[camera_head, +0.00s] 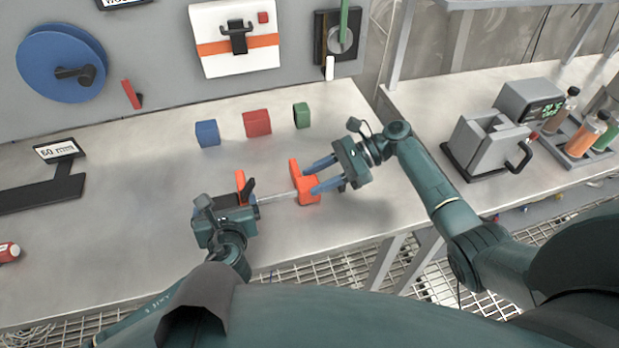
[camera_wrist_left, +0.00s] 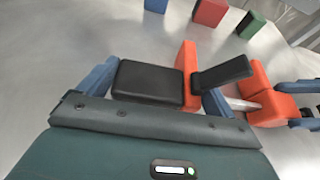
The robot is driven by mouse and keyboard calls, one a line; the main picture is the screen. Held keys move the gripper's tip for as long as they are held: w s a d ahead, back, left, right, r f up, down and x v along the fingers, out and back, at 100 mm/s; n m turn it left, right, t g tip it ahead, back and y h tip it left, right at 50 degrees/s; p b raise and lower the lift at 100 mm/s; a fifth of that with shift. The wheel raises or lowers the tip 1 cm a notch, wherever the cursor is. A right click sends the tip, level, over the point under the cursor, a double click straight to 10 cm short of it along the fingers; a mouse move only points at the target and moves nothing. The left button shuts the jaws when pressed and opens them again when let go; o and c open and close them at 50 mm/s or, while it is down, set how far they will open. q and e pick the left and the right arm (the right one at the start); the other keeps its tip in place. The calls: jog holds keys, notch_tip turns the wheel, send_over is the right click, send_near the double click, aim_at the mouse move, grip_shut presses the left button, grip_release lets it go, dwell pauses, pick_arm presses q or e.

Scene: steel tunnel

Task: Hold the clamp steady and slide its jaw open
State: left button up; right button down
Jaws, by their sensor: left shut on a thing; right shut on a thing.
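The clamp has an orange fixed jaw (camera_wrist_left: 187,70), a black body (camera_wrist_left: 150,82) with a black lever, a thin metal bar (camera_head: 277,197) and an orange sliding jaw (camera_head: 302,184). It is over the front middle of the bench; I cannot tell whether it touches the surface. My left gripper (camera_head: 246,205) is shut on the black body, its blue fingers on either side in the left wrist view. My right gripper (camera_head: 313,178) is shut on the orange sliding jaw from the right. A clear length of bar shows between the two jaws.
Blue (camera_head: 207,133), red (camera_head: 257,123) and green (camera_head: 302,115) blocks stand behind the clamp on the workbench (camera_head: 110,220). A black stand with a "60 mm" sign (camera_head: 60,150) is at left. A grey machine (camera_head: 487,145) and bottles are on the right bench. A gap separates the benches.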

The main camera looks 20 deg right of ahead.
jog(key=c, duration=0.8)
grip_release()
jog(key=shift+c, duration=0.2)
jog(key=v, duration=1.2)
pick_arm(q)
jog(key=o, duration=0.8)
